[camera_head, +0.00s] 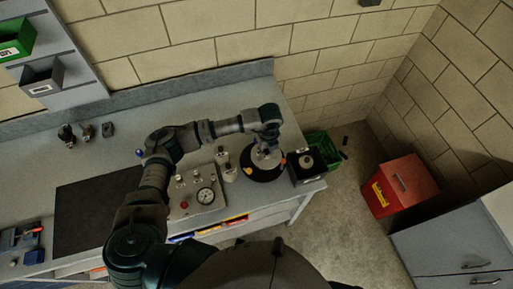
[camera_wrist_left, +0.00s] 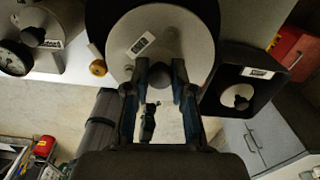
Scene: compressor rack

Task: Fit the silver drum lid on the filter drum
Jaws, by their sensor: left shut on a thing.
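The silver drum lid (camera_wrist_left: 190,28) is a round grey disc with a small white label and a dark knob (camera_wrist_left: 180,72). My left gripper (camera_wrist_left: 162,75) is shut on the knob in the wrist view. In the head view my left gripper (camera_head: 266,143) reaches down from above to the lid (camera_head: 262,160), partly covering it. A black round thing (camera_head: 262,176), probably the filter drum or its base, shows around and below the lid. It also shows at the lid's left edge in the wrist view (camera_wrist_left: 97,28). I cannot tell whether the lid touches the drum. My right gripper is out of view.
A black square box (camera_head: 310,177) with a round silver knobbed part stands right of the lid, by the bench end. A gauge panel (camera_head: 185,206) stands to the left. A green crate (camera_head: 322,142) and red bin (camera_head: 408,182) are beyond the bench. A dark mat (camera_head: 85,215) lies left.

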